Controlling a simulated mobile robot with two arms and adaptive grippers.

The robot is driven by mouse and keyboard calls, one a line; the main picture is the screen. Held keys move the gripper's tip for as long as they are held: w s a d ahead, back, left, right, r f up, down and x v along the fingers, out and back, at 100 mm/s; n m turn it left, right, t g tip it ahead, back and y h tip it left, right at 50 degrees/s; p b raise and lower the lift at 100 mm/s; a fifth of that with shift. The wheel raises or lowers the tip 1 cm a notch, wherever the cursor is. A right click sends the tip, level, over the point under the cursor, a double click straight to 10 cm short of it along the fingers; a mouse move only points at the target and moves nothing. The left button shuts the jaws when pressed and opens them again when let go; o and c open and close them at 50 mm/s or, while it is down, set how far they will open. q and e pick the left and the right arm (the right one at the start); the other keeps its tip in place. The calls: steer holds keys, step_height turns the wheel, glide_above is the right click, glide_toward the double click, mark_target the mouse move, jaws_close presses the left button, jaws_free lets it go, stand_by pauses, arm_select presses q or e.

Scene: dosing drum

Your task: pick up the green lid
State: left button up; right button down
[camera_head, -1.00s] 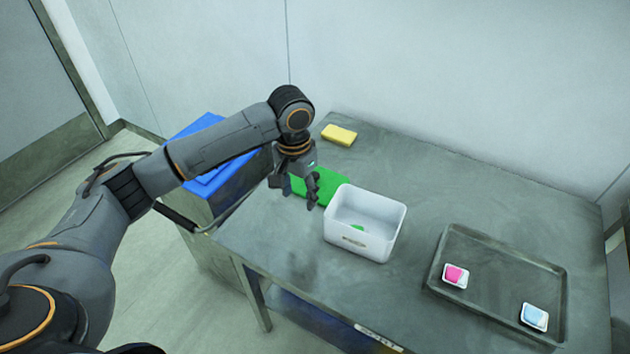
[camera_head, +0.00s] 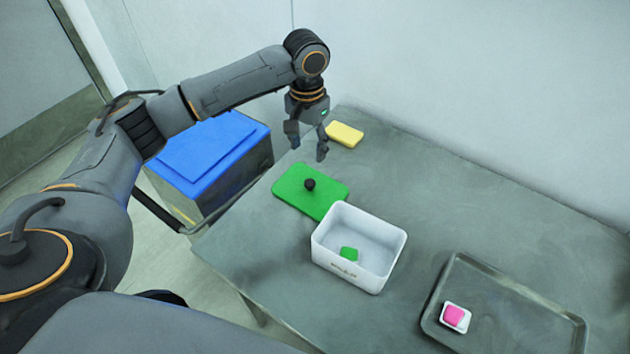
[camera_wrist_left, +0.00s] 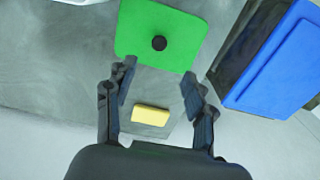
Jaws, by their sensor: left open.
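The green lid (camera_head: 291,196) lies flat on the grey table behind and left of the white box, with a round black knob (camera_head: 309,184) on top. In the left wrist view the lid (camera_wrist_left: 183,29) and its knob (camera_wrist_left: 159,43) lie beyond the fingertips. My left gripper (camera_head: 308,156) is open and empty, raised above the table on the lid's far side, near the yellow sponge. In the left wrist view its two fingers (camera_wrist_left: 158,82) are spread apart with nothing between them. My right gripper is not in view.
A white box (camera_head: 335,268) holding a green piece (camera_head: 349,254) stands close to the lid. A yellow sponge (camera_head: 345,134) lies at the table's back edge. A tray (camera_head: 500,287) with a pink item (camera_head: 454,315) is at right. A blue-topped bin (camera_head: 205,155) stands left of the table.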

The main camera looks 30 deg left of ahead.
arm_select(q)
glide_above(310, 183)
steer(key=f, duration=0.3)
steer(key=s+f, duration=0.1)
steer(key=f, duration=0.1)
steer(key=shift+a, duration=0.1)
steer(key=shift+w+f+p, duration=0.2)
steer(key=shift+f+p, duration=0.1)
steer(key=shift+f, duration=0.7)
steer(key=shift+w+f, duration=0.1)
steer(key=shift+f, duration=0.15)
steer(key=f, duration=0.2)
steer(key=f+p, duration=0.1)
steer(key=f, duration=0.1)
steer(key=shift+w, duration=0.25)
steer(key=shift+f, duration=0.55)
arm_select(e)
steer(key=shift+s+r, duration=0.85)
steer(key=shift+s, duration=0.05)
arm_select(q)
steer(key=c, duration=0.3)
jaws_close()
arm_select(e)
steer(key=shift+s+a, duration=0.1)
